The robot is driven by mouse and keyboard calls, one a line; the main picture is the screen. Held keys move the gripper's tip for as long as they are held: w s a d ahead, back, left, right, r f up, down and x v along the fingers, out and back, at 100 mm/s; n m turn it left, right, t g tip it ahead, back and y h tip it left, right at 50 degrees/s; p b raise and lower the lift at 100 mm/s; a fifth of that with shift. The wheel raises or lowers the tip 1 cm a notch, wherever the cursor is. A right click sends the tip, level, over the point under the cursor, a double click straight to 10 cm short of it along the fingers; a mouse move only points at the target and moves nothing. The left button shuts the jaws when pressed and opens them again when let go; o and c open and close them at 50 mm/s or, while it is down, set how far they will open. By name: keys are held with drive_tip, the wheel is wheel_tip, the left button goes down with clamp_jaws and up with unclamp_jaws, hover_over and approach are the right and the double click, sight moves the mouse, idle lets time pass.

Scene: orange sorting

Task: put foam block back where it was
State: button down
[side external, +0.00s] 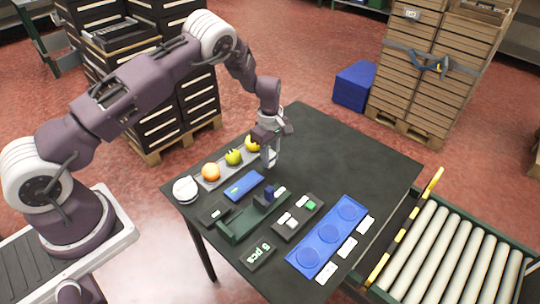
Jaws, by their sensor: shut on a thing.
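My gripper (270,156) points down at the far right end of the grey fruit tray (207,184). It is shut on a small pale thing, mostly hidden by the fingers; I cannot tell for sure that it is the foam block. A dark tray (287,233) nearer the front holds small white blocks (285,219) and a green block (310,205).
A dark green stand (240,224) with a dark blue block (270,193) is mid-table. Around it are a blue case (244,185), a round white item (185,189), a "5 pcs" plate (258,254) and a blue three-circle tray (325,240). The table's back right is clear. A roller conveyor (450,262) adjoins it.

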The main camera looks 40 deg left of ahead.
drive_tip(key=shift+f, duration=0.5)
drive_tip(key=c, duration=1.1)
unclamp_jaws()
drive_tip(key=shift+o, duration=0.2)
drive_tip(key=o, duration=0.4)
drive_tip(key=shift+r, duration=0.1)
drive_tip(key=shift+r, duration=3.95)
